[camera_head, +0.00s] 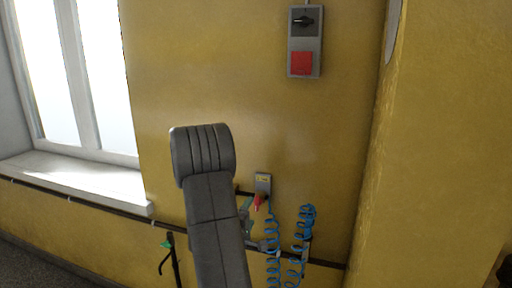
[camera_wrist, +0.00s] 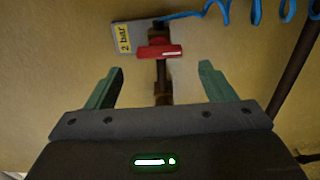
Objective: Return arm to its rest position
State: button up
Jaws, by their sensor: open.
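My gripper (camera_wrist: 161,72) is open in the wrist view, with its two green fingers spread apart and nothing held between them. A red valve handle (camera_wrist: 160,51) lies just beyond the fingertips, crosswise over a dark pipe (camera_wrist: 161,75) that shows in the gap between the fingers. I cannot tell the exact distance from fingertips to handle. In the head view the red handle (camera_head: 257,202) shows small, beside my arm. My arm's dark grey links cover part of the wall there and hide most of my gripper.
A grey plate (camera_wrist: 130,34) with a yellow "2 bar" label stands by the handle. Blue coiled hoses (camera_head: 298,245) hang close to the right. A dark wall pipe (camera_head: 90,204) runs below the window sill (camera_head: 75,185). A switch box (camera_head: 304,42) with a red part is higher up.

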aim_at(256, 204)
jog(key=b+v, duration=0.2)
jog(key=v, duration=0.7)
jog(key=w+d+m, duration=0.1)
jog(key=w+m, duration=0.3)
jog(key=m, duration=0.2)
jog(key=w+d+m+b, duration=0.1)
jog(key=w+d+m, duration=0.1)
jog(key=w+m, duration=0.3)
jog(key=w+d+m+b, duration=0.1)
jog(key=w+d+m, duration=0.1)
jog(key=w+m, duration=0.2)
jog(key=shift+w+r+m, duration=0.1)
jog(key=shift+m, duration=0.65)
jog(key=shift+w+r+m, duration=0.1)
jog(key=shift+r+m, duration=0.05)
jog(key=shift+m, duration=0.6)
